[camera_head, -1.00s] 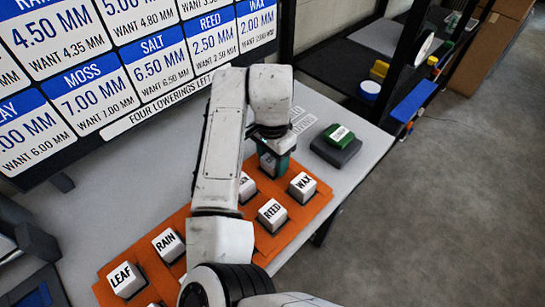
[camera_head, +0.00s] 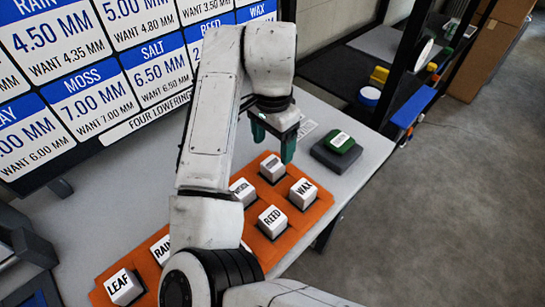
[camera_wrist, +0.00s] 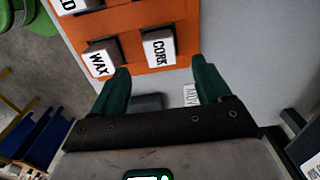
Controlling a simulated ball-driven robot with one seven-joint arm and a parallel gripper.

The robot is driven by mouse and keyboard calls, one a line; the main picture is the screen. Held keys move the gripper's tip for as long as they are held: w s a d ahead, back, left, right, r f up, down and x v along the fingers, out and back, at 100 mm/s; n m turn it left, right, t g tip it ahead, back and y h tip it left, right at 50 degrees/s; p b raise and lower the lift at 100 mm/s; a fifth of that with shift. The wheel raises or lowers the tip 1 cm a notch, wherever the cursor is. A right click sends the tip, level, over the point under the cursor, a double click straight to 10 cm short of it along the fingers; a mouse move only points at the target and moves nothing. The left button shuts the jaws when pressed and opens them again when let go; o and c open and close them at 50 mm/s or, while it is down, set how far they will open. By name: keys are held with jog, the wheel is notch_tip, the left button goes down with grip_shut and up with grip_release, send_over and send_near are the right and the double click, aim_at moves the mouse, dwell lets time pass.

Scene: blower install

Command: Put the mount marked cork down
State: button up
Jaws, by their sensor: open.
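The mount marked cork (camera_wrist: 160,47) is a white-topped block sitting in the orange tray (camera_wrist: 125,20) in the wrist view. In the head view the block (camera_head: 272,168) stands at the tray's far end, behind the wax mount, its label too small to read. My gripper (camera_head: 274,143) has green fingers spread apart and empty, raised above and a little behind that block. In the wrist view my gripper (camera_wrist: 161,72) shows its fingers on either side of a clear gap, with the cork mount beyond the tips.
The wax mount (camera_head: 303,193) and reed mount (camera_head: 272,221) are close neighbours; leaf (camera_head: 124,286) is at the near left. A green piece (camera_head: 340,141) rests on a dark block at right. A board of millimetre values (camera_head: 100,70) stands behind the grey table (camera_head: 365,170).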

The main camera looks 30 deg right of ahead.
aim_at(272, 163)
jog(key=shift+r, duration=2.2)
